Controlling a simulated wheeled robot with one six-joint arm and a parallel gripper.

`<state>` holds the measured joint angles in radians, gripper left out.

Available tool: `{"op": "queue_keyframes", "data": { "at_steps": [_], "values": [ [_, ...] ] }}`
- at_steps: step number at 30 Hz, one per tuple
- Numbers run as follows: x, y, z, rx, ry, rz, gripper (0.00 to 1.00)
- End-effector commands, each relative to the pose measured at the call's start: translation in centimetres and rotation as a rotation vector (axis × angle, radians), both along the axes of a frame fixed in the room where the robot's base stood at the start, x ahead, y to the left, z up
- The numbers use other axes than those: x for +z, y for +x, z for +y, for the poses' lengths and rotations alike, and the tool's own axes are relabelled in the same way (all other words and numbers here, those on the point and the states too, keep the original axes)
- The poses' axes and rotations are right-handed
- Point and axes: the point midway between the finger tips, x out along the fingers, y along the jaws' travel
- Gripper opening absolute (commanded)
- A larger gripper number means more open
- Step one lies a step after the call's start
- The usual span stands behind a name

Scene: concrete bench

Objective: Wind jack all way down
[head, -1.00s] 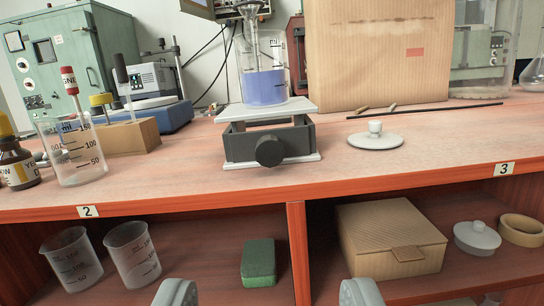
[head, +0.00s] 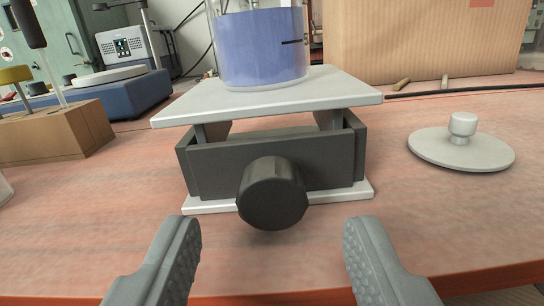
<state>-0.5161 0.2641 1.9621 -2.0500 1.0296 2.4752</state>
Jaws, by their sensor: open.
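The lab jack (head: 215,165) stands on the red bench top, with a white top plate (head: 250,102), a dark grey frame and a white base plate. Its top plate is raised above the frame, and a gap with the supports shows between them. The round black knob (head: 272,194) faces me at the front. A beaker of blue liquid (head: 262,48) stands on the top plate; its upper part is cut off by the frame edge. My gripper (head: 272,232) is open and empty, its two grey fingers apart in front of and below the knob, not touching it.
A white lid with a small handle (head: 460,150) lies to the right of the jack. A wooden block (head: 55,130) with tools stands at left, near a blue stirrer base (head: 115,98). A cardboard box (head: 425,40) is behind. The bench's front edge is below the gripper.

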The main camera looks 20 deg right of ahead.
Motion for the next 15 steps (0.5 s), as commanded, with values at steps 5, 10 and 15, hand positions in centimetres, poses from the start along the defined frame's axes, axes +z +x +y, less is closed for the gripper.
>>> {"op": "queue_keyframes", "data": {
  "at_steps": [5,10,15],
  "values": [
    [0.0,2.0,-0.8,-0.002,0.000,0.000,0.49],
    [0.1,2.8,-1.0,0.000,0.001,-0.001,0.49],
    [0.1,3.0,-1.1,0.000,0.001,-0.001,0.49]
  ]
}}
